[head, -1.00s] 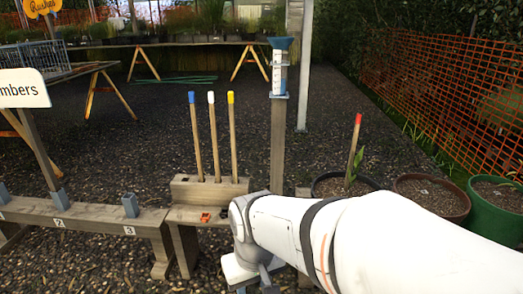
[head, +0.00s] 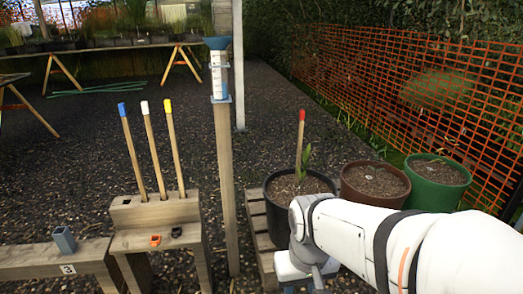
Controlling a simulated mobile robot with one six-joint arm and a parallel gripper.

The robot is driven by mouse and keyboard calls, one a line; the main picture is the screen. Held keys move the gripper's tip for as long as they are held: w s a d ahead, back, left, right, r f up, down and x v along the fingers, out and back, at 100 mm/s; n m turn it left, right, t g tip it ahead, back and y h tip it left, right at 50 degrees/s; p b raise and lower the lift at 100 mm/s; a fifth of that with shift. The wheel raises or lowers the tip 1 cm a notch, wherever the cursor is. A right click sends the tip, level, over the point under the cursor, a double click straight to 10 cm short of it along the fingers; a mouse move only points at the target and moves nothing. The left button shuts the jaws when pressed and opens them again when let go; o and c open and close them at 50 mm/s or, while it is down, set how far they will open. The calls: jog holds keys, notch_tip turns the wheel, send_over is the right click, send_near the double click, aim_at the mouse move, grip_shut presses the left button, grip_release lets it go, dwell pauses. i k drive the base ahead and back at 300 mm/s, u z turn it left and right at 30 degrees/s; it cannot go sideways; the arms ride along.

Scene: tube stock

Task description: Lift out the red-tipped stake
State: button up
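The red-tipped stake (head: 300,143) stands upright in the soil of a black pot (head: 273,203), beside a small green plant (head: 304,161). The pot stands on a wooden pallet (head: 258,235). My white arm reaches in from the lower right, in front of the pot's lower right side. The fingers of my gripper are not visible; the wrist end is low in the picture, below the pot.
A brown pot (head: 375,182) and a green pot (head: 437,172) stand right of the black pot. Blue-, white- and yellow-tipped stakes stand in a wooden block (head: 155,212) at left. A post with a rain gauge (head: 219,80) stands between. Orange mesh fence (head: 420,90) is behind.

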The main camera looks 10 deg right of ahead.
aim_at(301, 127)
jog(key=u, duration=0.05)
jog(key=i, duration=1)
jog(key=z, duration=0.1)
